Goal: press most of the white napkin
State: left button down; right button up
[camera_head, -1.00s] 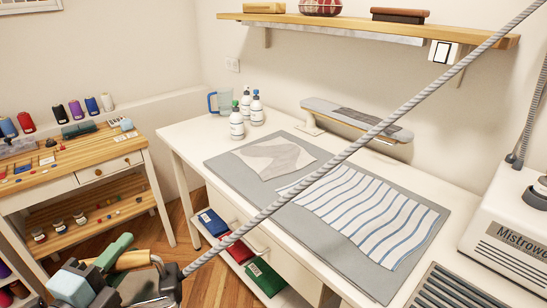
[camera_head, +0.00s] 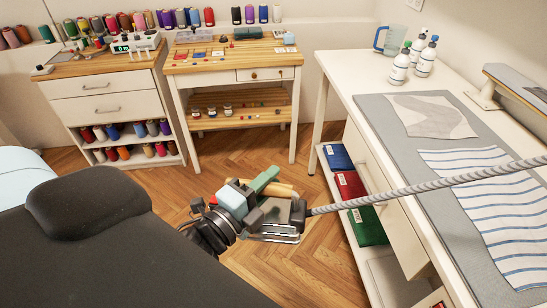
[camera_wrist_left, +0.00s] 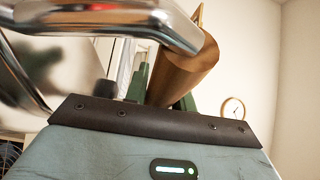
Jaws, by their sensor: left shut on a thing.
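A white cloth with a grey patch (camera_head: 432,115) lies flat on a grey mat (camera_head: 377,108) on the white table (camera_head: 338,68). A white cloth with blue stripes (camera_head: 505,245) lies on the same mat, nearer, partly behind the cable. My left gripper (camera_head: 268,190) is shut on the wooden handle of an iron (camera_head: 282,232), in the air left of the table, with floor below. The handle also shows in the left wrist view (camera_wrist_left: 180,70). The right gripper is not in view.
A grey cable (camera_head: 400,192) runs from the iron across the table. Bottles (camera_head: 400,68), a jug (camera_head: 394,38) and a sleeve board (camera_head: 515,85) stand at the back. An open shelf with coloured packs (camera_head: 350,187) lies beside the iron. Open floor (camera_head: 205,180) is left of it.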

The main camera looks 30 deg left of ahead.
pick_arm(q)
jog(key=shift+s+d+f+n+y, duration=0.2)
jog(key=shift+s+d+f+y, duration=0.3)
jog(key=shift+s+f, duration=0.2)
jog(key=shift+s+d+f+n+y, duration=0.2)
jog(key=shift+s+d+f+y, duration=0.25)
jog(key=shift+s+f+y, duration=0.15)
jog(key=shift+w+a, duration=0.1)
